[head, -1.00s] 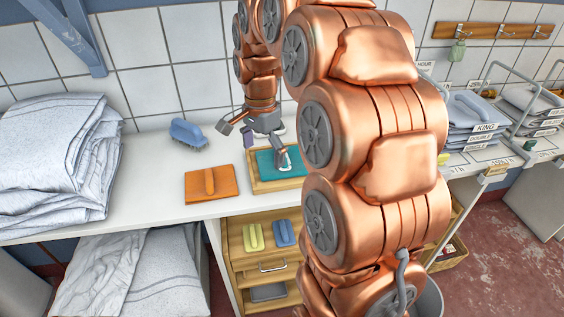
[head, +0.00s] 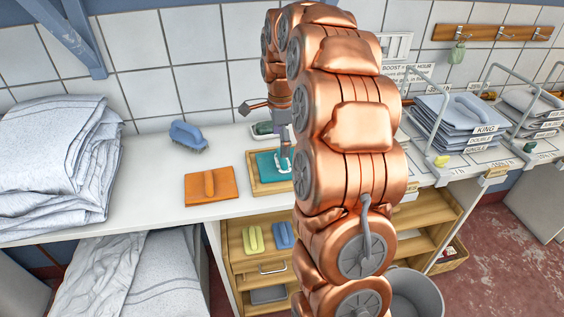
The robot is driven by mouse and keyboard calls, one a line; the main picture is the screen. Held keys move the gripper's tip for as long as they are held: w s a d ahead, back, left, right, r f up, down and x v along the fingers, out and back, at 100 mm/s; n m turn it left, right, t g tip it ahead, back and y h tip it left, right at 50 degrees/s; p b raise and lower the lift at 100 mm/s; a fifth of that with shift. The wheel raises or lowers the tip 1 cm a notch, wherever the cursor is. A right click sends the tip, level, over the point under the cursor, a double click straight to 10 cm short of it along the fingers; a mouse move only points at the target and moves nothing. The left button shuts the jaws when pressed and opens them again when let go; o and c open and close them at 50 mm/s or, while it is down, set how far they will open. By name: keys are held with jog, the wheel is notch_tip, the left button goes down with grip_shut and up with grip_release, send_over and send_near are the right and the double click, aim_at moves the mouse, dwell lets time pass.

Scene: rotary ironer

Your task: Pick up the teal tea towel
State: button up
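The teal tea towel (head: 268,163) lies flat in a shallow wooden tray (head: 258,187) on the white counter, with its right part hidden by my arm. My gripper (head: 268,134) is just above and behind the towel. One finger spreads out to the left and another points down at the towel's right part, so it looks open. Whether that lower finger touches the towel is hard to tell. The far side of the gripper is hidden by my copper arm.
An orange folded cloth (head: 210,185) and a blue brush-like item (head: 187,134) lie left of the tray. Folded white linen (head: 55,150) fills the counter's left. A grey bin (head: 415,295) stands below right.

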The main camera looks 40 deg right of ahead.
aim_at(282, 162)
jog(key=shift+d+f+p, duration=0.1)
jog(key=shift+f+p, duration=0.85)
jog(key=shift+f, duration=1.7)
jog(key=c, duration=0.9)
